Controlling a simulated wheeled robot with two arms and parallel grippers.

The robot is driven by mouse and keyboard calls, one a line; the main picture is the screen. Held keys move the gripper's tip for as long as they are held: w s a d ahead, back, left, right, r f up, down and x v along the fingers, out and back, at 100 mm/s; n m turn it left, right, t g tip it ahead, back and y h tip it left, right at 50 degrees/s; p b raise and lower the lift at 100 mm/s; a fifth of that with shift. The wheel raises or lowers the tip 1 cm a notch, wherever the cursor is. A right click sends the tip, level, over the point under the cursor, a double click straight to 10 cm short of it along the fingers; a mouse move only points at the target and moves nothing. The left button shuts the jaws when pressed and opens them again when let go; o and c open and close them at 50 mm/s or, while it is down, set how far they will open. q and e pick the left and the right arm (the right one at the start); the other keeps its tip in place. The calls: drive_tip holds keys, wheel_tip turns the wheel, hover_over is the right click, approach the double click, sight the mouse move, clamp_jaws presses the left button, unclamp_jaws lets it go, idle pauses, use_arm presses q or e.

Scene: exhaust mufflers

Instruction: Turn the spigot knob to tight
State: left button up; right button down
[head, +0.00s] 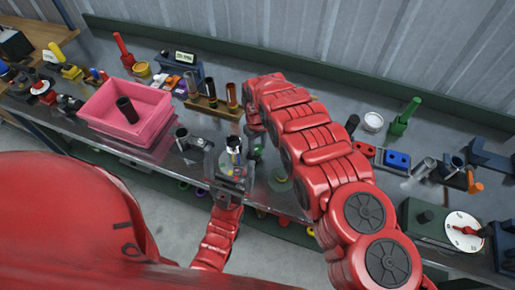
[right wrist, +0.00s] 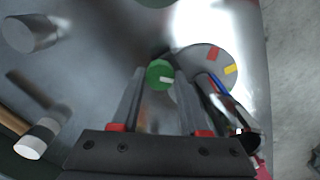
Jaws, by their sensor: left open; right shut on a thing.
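The green spigot knob (right wrist: 160,74) has a white mark on its face, pointing right in the right wrist view. My right gripper (right wrist: 160,82) is around it, one finger on each side, shut on it. A bit of green (head: 258,142) shows beside the right gripper in the head view, mostly hidden by it. A pale disc (right wrist: 210,58) with red, yellow and blue marks lies right of the knob. My left gripper (head: 234,168) is open near the bench's front edge, left of the right gripper, close to a small upright cylinder (head: 234,147).
A pink bin (head: 105,100) holding a dark cylinder stands at left. A wooden rack (head: 205,104) with tubes stands behind the grippers. A dial box (head: 430,222) is at right. A shiny metal tube (right wrist: 232,115) lies close to my right finger.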

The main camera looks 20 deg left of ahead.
drive_tip(key=m+b, duration=0.3)
drive_tip(key=b, duration=0.1)
drive_tip(key=m+b, duration=0.2)
drive_tip(key=shift+d+f+m, duration=0.1)
drive_tip(key=shift+f+m, duration=0.2)
drive_tip(key=shift+f, duration=0.05)
drive_tip(key=m+b, duration=0.2)
drive_tip(key=shift+r+m, duration=0.15)
drive_tip(key=shift+m, duration=0.15)
drive_tip(key=shift+r+m+b, duration=0.15)
drive_tip(key=shift+m+b, duration=0.35)
drive_tip(key=shift+b, duration=0.15)
drive_tip(key=shift+c, duration=2)
unclamp_jaws()
